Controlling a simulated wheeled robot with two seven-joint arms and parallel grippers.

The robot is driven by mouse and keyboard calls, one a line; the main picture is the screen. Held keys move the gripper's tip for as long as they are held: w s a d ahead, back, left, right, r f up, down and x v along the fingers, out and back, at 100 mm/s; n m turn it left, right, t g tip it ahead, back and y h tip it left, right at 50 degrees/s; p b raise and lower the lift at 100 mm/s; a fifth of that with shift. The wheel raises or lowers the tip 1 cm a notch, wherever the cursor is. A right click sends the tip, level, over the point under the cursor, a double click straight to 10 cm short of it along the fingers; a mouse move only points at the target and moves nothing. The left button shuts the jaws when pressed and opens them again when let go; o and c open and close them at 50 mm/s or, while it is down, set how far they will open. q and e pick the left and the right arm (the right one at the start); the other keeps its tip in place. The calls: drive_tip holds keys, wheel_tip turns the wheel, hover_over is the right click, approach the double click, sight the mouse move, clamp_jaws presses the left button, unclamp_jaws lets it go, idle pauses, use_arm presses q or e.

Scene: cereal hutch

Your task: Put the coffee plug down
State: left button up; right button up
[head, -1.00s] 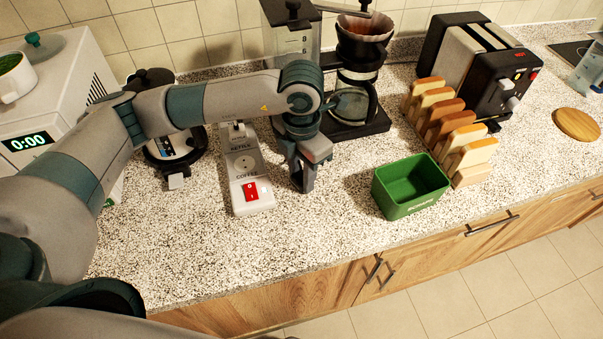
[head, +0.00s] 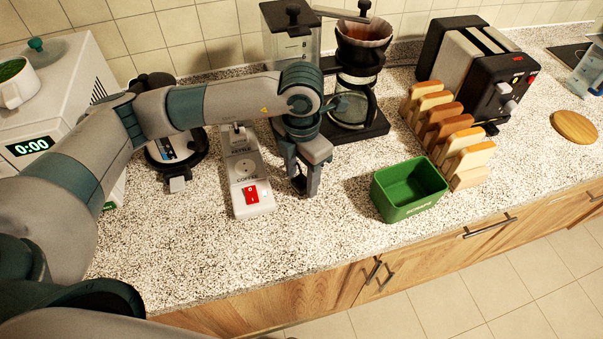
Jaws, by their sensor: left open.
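My left gripper (head: 306,188) points down over the counter, just right of the power strip (head: 236,190). It is open, with its fingertips close to the counter top. The coffee maker (head: 354,100) stands behind my gripper, partly covered by my arm. My right gripper is not in view.
A green bin (head: 408,190) stands right of my gripper, near the counter's front edge. Bread slices in a rack (head: 470,177) and a toaster (head: 480,75) are farther right. The kettle (head: 172,150) stands left of the strip. The counter (head: 320,235) in front is clear.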

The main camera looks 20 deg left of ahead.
sight(301, 181)
use_arm(q)
wheel_tip(301, 181, up, 12)
drive_tip(key=p, duration=0.4)
drive_tip(key=shift+r, duration=0.1)
idle(0.6)
